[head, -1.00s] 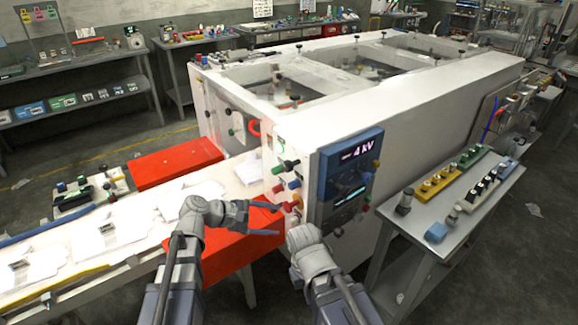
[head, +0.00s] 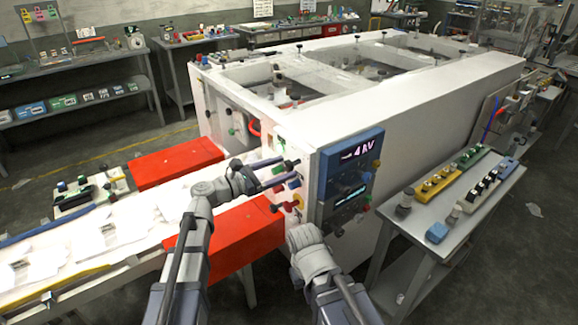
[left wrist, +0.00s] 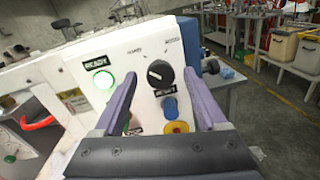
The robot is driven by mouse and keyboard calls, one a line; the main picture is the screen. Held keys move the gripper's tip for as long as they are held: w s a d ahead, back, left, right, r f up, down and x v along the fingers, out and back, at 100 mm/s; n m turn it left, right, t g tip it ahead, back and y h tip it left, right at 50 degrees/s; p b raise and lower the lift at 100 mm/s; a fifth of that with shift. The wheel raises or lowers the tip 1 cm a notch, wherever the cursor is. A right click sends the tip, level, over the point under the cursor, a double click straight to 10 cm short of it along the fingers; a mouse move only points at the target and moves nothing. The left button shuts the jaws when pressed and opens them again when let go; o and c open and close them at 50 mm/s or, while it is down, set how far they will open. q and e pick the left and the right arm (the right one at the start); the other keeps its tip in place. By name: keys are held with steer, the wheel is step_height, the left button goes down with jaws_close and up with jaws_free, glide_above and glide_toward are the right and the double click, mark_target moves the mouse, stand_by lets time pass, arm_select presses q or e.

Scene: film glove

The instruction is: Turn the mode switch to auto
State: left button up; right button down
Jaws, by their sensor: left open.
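The mode switch is a black knob (left wrist: 160,74) with a white mark on its left half, on the white control panel (left wrist: 140,52) in the left wrist view. Two small labels sit above it, too small to read surely. My left gripper (left wrist: 158,80) is open, its purple fingers on either side of the knob in that view; I cannot tell whether they touch it. In the head view my left gripper (head: 284,173) is at the panel's upper part and partly hides the controls. My right gripper is not in view; only part of that arm shows.
A lit green READY button (left wrist: 103,80) is left of the knob. A blue RESET button (left wrist: 170,107) and a yellow-ringed red button (left wrist: 177,128) are below it. A blue display box (head: 350,175) is on the adjacent face. A red box (head: 240,235) is beside the panel.

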mark_target(293, 164)
arm_select(q)
steer(key=shift+x, duration=1.45)
jaws_close()
